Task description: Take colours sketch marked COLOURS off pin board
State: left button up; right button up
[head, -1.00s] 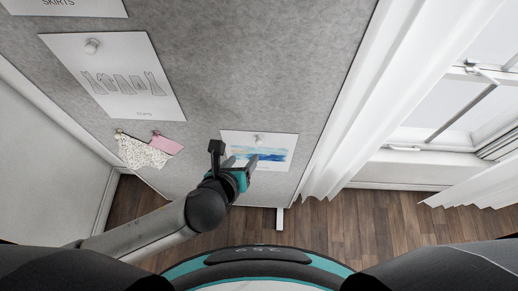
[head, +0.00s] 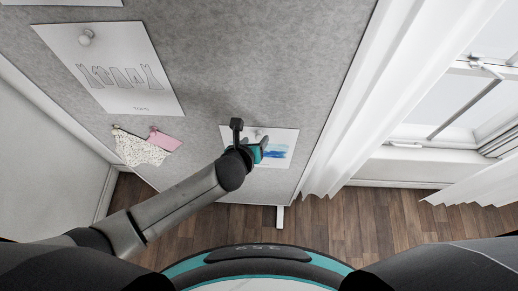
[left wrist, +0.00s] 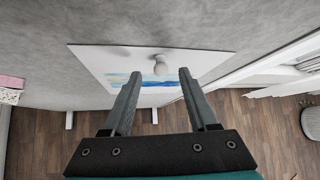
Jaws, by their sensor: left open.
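The colours sketch (head: 280,150) is a white sheet with blue paint strokes, low on the grey pin board (head: 250,60). In the left wrist view the sketch (left wrist: 95,60) hangs just beyond my fingers, with a white round pin (left wrist: 162,66) near its top middle. No COLOURS lettering is legible. My left gripper (head: 262,148) is in front of the sketch and hides part of it. In the left wrist view my left gripper (left wrist: 158,85) is open and empty, its fingertips to either side below the pin. My right gripper is not in view.
A sheet with clothing drawings (head: 112,70) is pinned at the upper left. Spotted and pink fabric swatches (head: 138,150) hang below it. A white curtain (head: 375,100) and a window are at the right. Wooden floor (head: 340,220) shows below the board.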

aim_at(258, 138)
pick_arm(q)
jog(key=shift+b+x, duration=0.3)
jog(key=shift+x, duration=1.3)
jog(key=shift+d+r, duration=0.1)
grip_shut()
